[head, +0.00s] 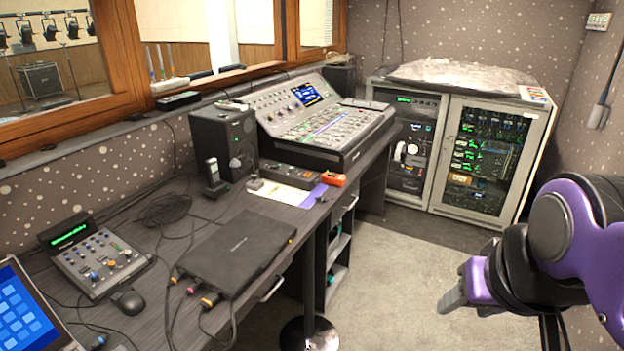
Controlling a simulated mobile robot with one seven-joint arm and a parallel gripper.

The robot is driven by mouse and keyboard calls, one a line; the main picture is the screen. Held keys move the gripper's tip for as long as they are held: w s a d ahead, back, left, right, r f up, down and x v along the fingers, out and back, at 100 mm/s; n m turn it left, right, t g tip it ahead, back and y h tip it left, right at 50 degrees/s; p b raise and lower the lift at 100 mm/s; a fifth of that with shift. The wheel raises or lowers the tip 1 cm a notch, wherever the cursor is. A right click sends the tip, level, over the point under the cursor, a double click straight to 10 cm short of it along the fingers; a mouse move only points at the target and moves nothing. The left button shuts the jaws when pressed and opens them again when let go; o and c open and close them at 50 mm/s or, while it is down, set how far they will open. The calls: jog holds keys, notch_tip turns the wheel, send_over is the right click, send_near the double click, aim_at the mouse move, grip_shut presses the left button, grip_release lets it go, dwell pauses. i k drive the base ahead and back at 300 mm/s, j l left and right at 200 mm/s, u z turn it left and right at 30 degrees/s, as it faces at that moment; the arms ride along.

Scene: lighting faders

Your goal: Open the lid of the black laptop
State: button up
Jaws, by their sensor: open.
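A black laptop (238,252) lies with its lid closed on the dark wooden desk. Several cables with coloured plugs run into its left front side. My gripper (452,299) is at the right of the view, over the carpeted floor. It is open and holds nothing that I can see. It is well to the right of the laptop and apart from it. Its fingers point left, and one finger mostly hides the other.
A small fader panel (95,258), a mouse (128,302) and a touchscreen (28,310) stand left of the laptop. Behind it are a speaker (226,142), a phone (213,176) and a lighting console (325,118). A rack cabinet (540,170) stands at the back. The carpet (395,270) is clear.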

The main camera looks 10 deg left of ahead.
aim_at(226, 260)
jog(key=u, duration=1.05)
